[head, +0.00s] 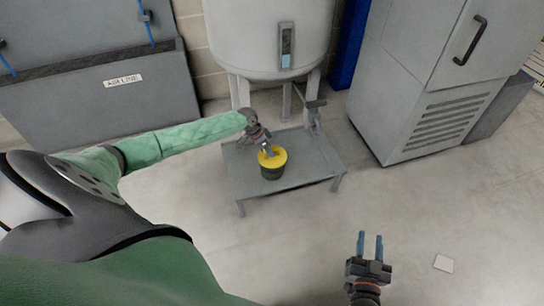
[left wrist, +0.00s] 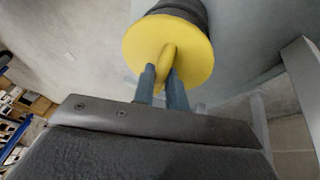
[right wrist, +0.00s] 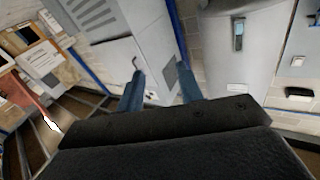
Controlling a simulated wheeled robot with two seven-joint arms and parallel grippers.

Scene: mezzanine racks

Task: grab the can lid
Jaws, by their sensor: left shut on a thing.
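The can lid (head: 278,160) is a yellow disc on top of a dark can (head: 271,173), which stands on a low grey table (head: 310,165) in the head view. In the left wrist view the lid (left wrist: 190,62) shows a raised yellow handle in its middle, and the dark can (left wrist: 183,8) is behind it. My left gripper (head: 266,149) is at the lid; its two fingers (left wrist: 163,75) are shut on the handle. The lid appears to sit on the can; I cannot tell if there is a gap. My right gripper (head: 370,245) is open and empty, away from the table.
A large grey tank (head: 262,40) on legs stands behind the table, with a tap beside it. The floor in front of the table is clear apart from a white square (head: 443,263).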

